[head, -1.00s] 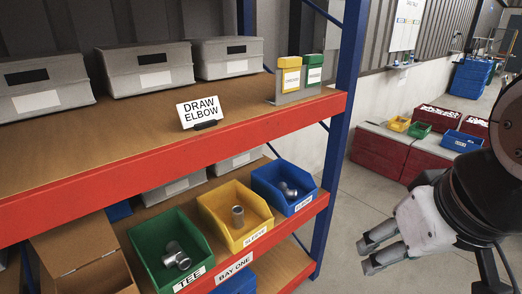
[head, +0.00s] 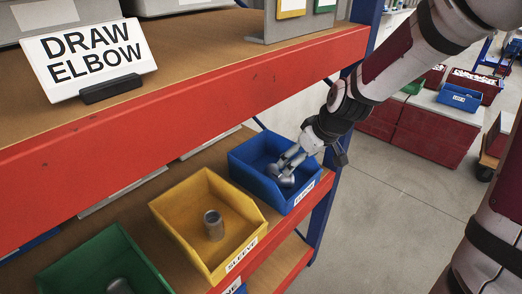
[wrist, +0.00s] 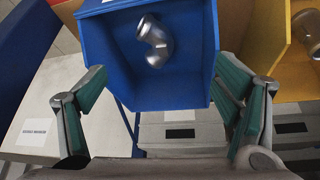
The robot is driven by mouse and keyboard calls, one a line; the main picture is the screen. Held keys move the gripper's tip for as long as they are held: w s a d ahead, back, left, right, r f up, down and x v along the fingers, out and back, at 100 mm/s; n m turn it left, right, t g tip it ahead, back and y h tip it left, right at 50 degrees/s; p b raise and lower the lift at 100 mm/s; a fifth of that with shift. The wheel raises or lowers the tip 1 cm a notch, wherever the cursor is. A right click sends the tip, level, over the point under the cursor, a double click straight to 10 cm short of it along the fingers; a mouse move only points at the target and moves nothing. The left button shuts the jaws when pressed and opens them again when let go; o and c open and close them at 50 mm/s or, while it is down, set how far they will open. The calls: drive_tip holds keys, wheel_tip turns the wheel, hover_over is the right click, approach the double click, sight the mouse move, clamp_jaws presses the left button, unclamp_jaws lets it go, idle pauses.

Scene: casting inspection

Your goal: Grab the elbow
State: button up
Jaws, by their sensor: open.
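The elbow is a grey metal bent pipe piece (head: 285,179) in the blue bin (head: 247,172) labelled ELBOW on the lower shelf. In the wrist view the elbow (wrist: 155,42) lies on the floor of the blue bin (wrist: 98,45), ahead of the fingers. My gripper (head: 284,163) is at the bin's right side, with its fingers over the bin and partly overlapping the elbow in the head view. In the wrist view my gripper (wrist: 160,88) is open, its fingers wide apart with nothing between them. I see no contact with the elbow.
A yellow bin (head: 180,212) labelled SLEEVE holds an upright grey sleeve (head: 213,225) left of the blue bin. A green bin (head: 75,272) is further left. The upper shelf's red beam (head: 200,110) runs above the bins. A "DRAW ELBOW" sign (head: 88,55) stands on the upper shelf.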

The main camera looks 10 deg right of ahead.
sight(280, 173)
drive_tip(key=shift+y, duration=0.3)
drive_tip(key=b+x, duration=0.1)
drive_tip(key=x, duration=0.2)
drive_tip(key=b+x, duration=0.1)
drive_tip(key=x, duration=0.2)
drive_tip(key=w+d+b+x, duration=0.1)
drive_tip(key=x, duration=0.3)
drive_tip(key=shift+w, duration=0.15)
drive_tip(key=shift+w+r+b+x, duration=0.15)
drive_tip(key=shift+b+x, duration=0.25)
drive_tip(key=shift+x, duration=0.6)
drive_tip(key=shift+w+b+x, duration=0.2)
drive_tip(key=shift+b+x, duration=0.15)
drive_tip(key=shift+x, duration=0.65)
drive_tip(key=shift+w+r+b+x, duration=0.15)
drive_tip(key=shift+b+x, duration=0.25)
drive_tip(key=shift+x, duration=0.6)
clamp_jaws()
